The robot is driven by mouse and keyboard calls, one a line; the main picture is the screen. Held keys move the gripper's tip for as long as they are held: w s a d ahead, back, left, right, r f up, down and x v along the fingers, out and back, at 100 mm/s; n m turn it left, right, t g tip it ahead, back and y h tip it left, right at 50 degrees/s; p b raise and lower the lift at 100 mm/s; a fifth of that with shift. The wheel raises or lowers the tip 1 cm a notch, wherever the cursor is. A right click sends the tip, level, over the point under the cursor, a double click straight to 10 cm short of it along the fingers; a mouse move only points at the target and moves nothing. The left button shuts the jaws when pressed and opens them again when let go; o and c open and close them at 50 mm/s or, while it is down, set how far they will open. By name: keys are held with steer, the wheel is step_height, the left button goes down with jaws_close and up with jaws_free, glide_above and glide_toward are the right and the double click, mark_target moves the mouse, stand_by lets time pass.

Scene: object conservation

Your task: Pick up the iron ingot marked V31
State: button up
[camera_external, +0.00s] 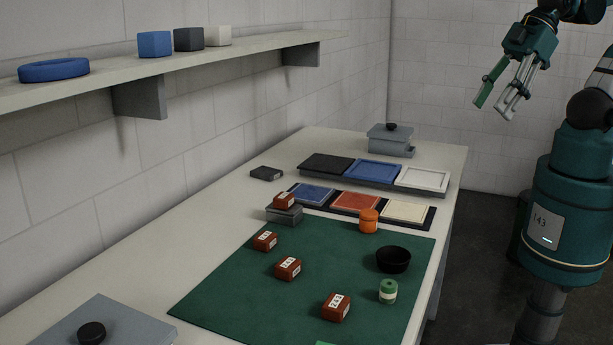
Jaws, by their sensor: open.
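Several reddish-brown ingots with white labels show in the external view. One ingot (265,241) lies at the left of the green mat, another ingot (288,269) lies nearer the mat's middle, and a third ingot (336,307) lies toward the front. A similar ingot (284,201) sits on a grey block (284,215) behind the mat. The labels are too small to read surely, so I cannot tell which one is V31. My gripper (496,101) is open and empty, high at the upper right, well away from the ingots.
The green mat (235,290) also bears a black bowl (393,260) and a green-and-white cylinder (388,291). An orange jar (368,220) stands at its back edge. Coloured trays (355,201) lie behind. A wall shelf (220,55) overhangs the left. Grey plate (125,322) is front left.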

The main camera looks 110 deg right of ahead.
steer(key=shift+o, duration=0.5)
steer(key=m+g+h, duration=0.3)
steer(key=m+g, duration=0.1)
steer(key=m, duration=0.5)
glide_above(336, 306)
steer(key=s+a, duration=0.2)
steer(key=s, duration=0.1)
step_height(336, 306, down, 24)
steer(key=shift+s+d+r+b, duration=0.15)
steer(key=shift+d+r+b, duration=0.05)
steer(key=shift+d+b, duration=0.1)
steer(key=shift+f, duration=0.1)
steer(key=shift+x, duration=1.2)
